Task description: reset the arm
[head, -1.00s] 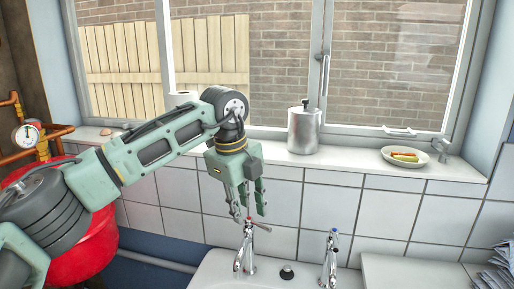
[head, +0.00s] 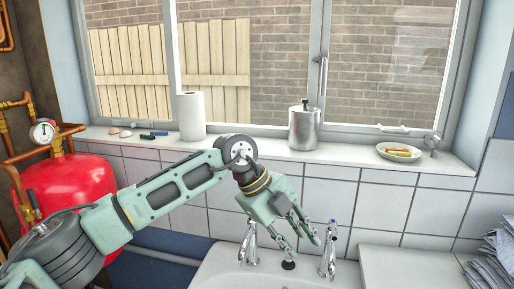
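My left arm comes in from the left, and its green-grey gripper (head: 302,242) hangs over the back of the white sink (head: 222,270), pointing down and to the right. Its fingers are apart with nothing visible between them. The fingertips show between the left tap (head: 250,246) and the right tap (head: 328,252), above the dark plug (head: 289,264). I cannot tell whether they touch anything. My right gripper is out of view.
The windowsill holds a paper roll (head: 191,116), a metal canister (head: 303,128) and a plate of food (head: 401,153). A red tank (head: 70,183) with copper pipes and a gauge (head: 42,132) stands at left. Folded cloths (head: 492,252) are stacked at right.

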